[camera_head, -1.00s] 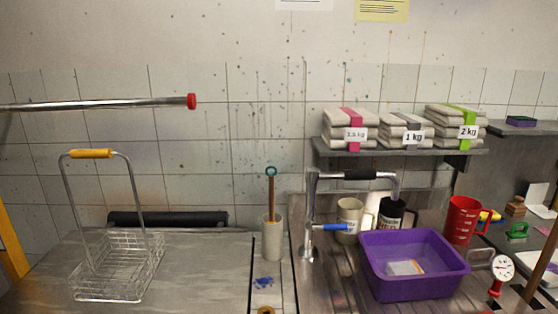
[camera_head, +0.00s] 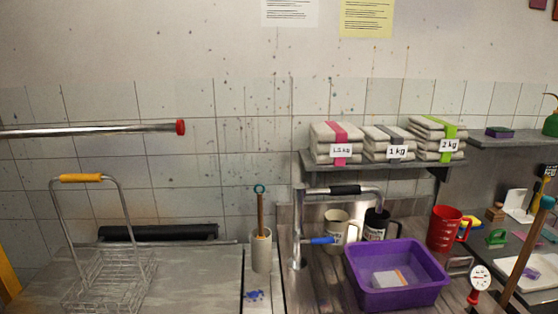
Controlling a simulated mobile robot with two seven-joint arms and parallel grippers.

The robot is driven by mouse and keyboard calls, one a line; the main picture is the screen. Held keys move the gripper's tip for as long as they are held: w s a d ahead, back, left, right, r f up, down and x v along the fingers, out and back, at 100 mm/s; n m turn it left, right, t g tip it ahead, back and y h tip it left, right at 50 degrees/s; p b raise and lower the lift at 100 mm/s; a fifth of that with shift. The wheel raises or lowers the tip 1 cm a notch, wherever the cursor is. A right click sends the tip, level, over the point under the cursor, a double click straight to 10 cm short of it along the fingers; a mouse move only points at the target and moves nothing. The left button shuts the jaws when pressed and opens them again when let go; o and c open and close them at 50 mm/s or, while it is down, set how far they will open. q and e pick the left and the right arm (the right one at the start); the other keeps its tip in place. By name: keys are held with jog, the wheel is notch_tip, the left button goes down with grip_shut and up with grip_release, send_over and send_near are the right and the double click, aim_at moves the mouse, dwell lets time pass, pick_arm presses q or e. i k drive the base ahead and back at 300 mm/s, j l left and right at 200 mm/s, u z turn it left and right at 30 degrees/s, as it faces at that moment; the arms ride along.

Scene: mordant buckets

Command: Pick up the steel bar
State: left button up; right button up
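A shiny steel bar (camera_head: 90,130) with a red end cap (camera_head: 180,127) runs almost level across the left of the head view, in front of the tiled wall. Its left end is cut off by the picture edge. I cannot tell what holds it up. Neither of my grippers is in view.
A wire basket (camera_head: 105,275) with a tall yellow-gripped handle stands below the bar. A black roll (camera_head: 158,232) lies behind it. A holder (camera_head: 261,251) with a stick, a tap (camera_head: 298,230) and a purple tub (camera_head: 398,300) are farther right. A shelf (camera_head: 385,163) carries folded cloth stacks.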

aim_at(457, 271)
jog(key=z, duration=1.3)
jog(key=u, duration=0.65)
jog(key=i+l+u, duration=0.1)
jog(key=l+u, duration=0.25)
jog(key=i+l+u, duration=0.1)
jog(key=u, duration=0.25)
jog(key=l+u, duration=0.45)
jog(key=l, duration=0.75)
jog(key=k+l+u, duration=0.15)
jog(key=l, duration=0.7)
jog(key=i, duration=0.05)
